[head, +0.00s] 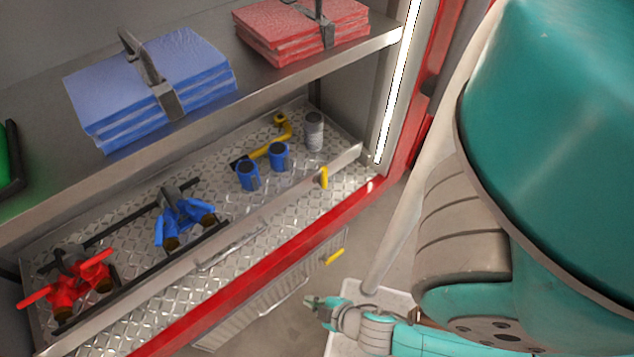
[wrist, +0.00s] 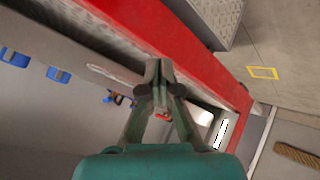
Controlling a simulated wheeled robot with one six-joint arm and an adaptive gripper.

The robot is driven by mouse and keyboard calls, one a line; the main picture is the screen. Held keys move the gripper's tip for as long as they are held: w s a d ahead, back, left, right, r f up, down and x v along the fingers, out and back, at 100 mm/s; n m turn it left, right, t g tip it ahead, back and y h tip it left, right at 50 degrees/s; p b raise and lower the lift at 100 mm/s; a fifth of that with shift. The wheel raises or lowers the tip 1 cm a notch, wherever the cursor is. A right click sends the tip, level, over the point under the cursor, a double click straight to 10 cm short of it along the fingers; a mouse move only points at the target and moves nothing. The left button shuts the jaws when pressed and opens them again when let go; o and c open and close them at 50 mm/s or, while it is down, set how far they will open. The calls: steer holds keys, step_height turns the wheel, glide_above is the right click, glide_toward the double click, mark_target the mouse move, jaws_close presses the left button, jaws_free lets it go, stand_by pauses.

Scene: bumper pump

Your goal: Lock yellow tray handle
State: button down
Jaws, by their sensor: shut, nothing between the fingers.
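The diamond-plate tray (head: 310,205) sits in the lower bay of the red-edged compartment in the head view. A small yellow handle (head: 324,178) stands upright at the right part of the tray's front lip. A second yellow piece (head: 335,256) lies tilted lower down, outside the red sill. My gripper (head: 310,302) is below and in front of the sill, apart from both yellow pieces. I cannot make out the yellow handle in the wrist view.
Red (head: 75,278) and blue (head: 182,220) fittings, blue caps and a grey cylinder (head: 314,130) stand on the tray. A shelf above holds strapped blue (head: 150,85) and red stacks. The red sill (head: 270,265) runs along the front.

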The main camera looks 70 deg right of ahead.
mark_target(323, 177)
steer(key=w+d+f+g+h, duration=0.3)
steer(key=w+d+f+h, duration=0.1)
steer(key=d+f, duration=0.25)
steer(key=w+d+r+m+g+h, duration=0.1)
steer(key=w+d+r+g+h, duration=0.1)
steer(key=d, duration=0.2)
steer(key=w+d+r+m+g+h, duration=0.1)
steer(key=w+d+r+g+h, duration=0.1)
steer(key=d+g+h, duration=0.1)
steer(key=w+d+r+m+g+h, duration=0.1)
steer(key=w+d+g+h, duration=0.1)
steer(key=d, duration=0.3)
steer(key=shift+w+d+r+m+g+h, duration=0.15)
steer(key=shift+w+r+m+g+h, duration=0.15)
steer(key=shift+w+r, duration=0.15)
steer(key=w+d+r+m+g+h, duration=0.1)
steer(key=w+r+m+g, duration=0.2)
steer(key=r, duration=0.4)
steer(key=shift+m+g+h, duration=0.4)
steer(key=shift+m+g, duration=0.1)
steer(key=shift+g, duration=0.7)
steer(key=x, duration=1.4)
